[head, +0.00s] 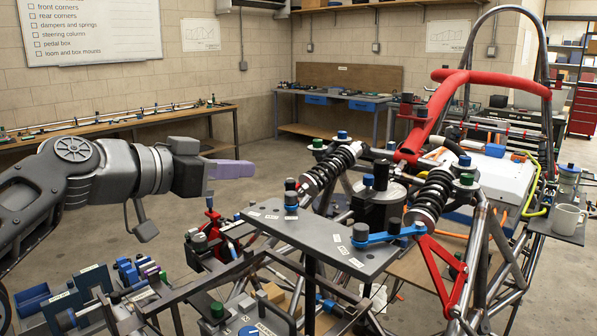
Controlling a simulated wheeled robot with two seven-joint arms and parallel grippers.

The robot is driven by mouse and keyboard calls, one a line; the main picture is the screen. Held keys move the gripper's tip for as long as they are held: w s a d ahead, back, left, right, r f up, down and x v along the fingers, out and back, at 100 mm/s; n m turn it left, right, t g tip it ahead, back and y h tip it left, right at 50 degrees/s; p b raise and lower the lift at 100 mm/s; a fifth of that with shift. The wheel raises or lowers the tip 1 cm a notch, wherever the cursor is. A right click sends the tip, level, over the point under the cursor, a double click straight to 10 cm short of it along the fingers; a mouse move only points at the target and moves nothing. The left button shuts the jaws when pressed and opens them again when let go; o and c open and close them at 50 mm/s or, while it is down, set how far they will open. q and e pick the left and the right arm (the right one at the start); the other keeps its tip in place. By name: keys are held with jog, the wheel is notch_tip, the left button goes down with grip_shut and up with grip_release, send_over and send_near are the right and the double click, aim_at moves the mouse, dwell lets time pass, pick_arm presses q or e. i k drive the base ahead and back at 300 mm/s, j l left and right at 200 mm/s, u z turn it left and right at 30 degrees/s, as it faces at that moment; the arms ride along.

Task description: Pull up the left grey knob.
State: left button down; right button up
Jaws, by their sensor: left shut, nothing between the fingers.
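A dark grey knob (291,185) with blue below its top stands upright at the left end of a flat grey plate (310,232). Further right, another dark grey knob (361,232) sits at the end of a blue bar on the same plate. My left gripper (250,168) has lilac fingers that are shut and empty. In the picture it is to the left of and a little above the left knob, apart from it. My right gripper does not show.
Black coil-spring dampers (331,168) and red and steel chassis tubes (470,78) rise behind and right of the plate. A bench with blue parts (130,275) is at lower left. A white mug (568,220) stands at far right.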

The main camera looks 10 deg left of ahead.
aim_at(361, 230)
jog(key=k+j, duration=1.25)
